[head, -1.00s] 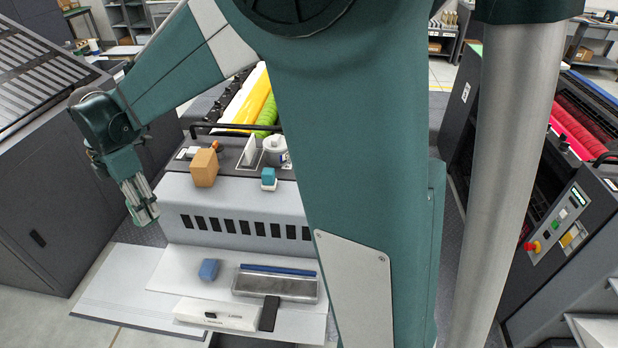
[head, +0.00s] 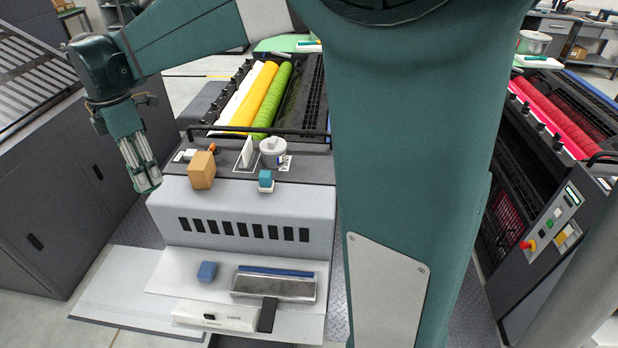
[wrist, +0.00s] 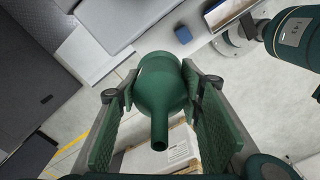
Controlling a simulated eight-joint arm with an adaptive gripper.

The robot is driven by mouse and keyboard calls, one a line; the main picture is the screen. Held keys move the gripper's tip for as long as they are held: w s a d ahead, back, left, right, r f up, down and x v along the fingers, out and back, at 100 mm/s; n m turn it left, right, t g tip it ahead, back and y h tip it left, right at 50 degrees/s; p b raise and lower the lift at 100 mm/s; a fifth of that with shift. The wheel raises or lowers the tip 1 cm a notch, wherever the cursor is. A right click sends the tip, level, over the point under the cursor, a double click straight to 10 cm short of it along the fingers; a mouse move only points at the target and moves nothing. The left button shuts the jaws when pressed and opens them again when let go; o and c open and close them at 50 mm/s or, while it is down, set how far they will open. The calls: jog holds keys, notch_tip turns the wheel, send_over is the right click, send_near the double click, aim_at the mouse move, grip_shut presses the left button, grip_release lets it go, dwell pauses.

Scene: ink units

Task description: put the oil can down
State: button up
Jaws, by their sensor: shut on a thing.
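The oil can (wrist: 158,95) is dark green, with a round body and a narrow spout that points toward the bottom of the wrist view. My gripper (head: 149,188) is shut on it, with one pad on each side of the body in the wrist view. In the head view my gripper points down at the left, in front of the left part of the printing unit's grey ledge. The can is not clearly distinguishable there. The wrist view shows floor and a pale surface far below the can, so it is held in the air.
The ledge (head: 230,178) carries a cardboard box (head: 202,170), a small blue-and-white item (head: 265,181) and a white tub (head: 272,150). A lower pale shelf holds a blue block (head: 207,271), a metal tray (head: 270,287) and a white carton (head: 215,316). A dark cabinet (head: 60,200) stands left.

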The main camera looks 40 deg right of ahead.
jog(key=s+d+m+p, duration=0.3)
jog(key=d+m+p, duration=0.45)
jog(key=d, duration=2.05)
jog(key=s+d+m+p, duration=0.2)
jog(key=s+d+m, duration=0.25)
jog(key=d, duration=0.45)
jog(key=s+d+m+p, duration=0.2)
jog(key=s+d+m, duration=0.25)
jog(key=d, duration=0.45)
jog(key=shift+n, duration=0.35)
jog(key=shift+s+a+f, duration=0.1)
jog(key=shift+f, duration=1.15)
jog(key=shift+s+a+f, duration=0.1)
jog(key=shift+f, duration=1.1)
jog(key=shift+f, duration=2.9)
jog(key=shift+f, duration=2.1)
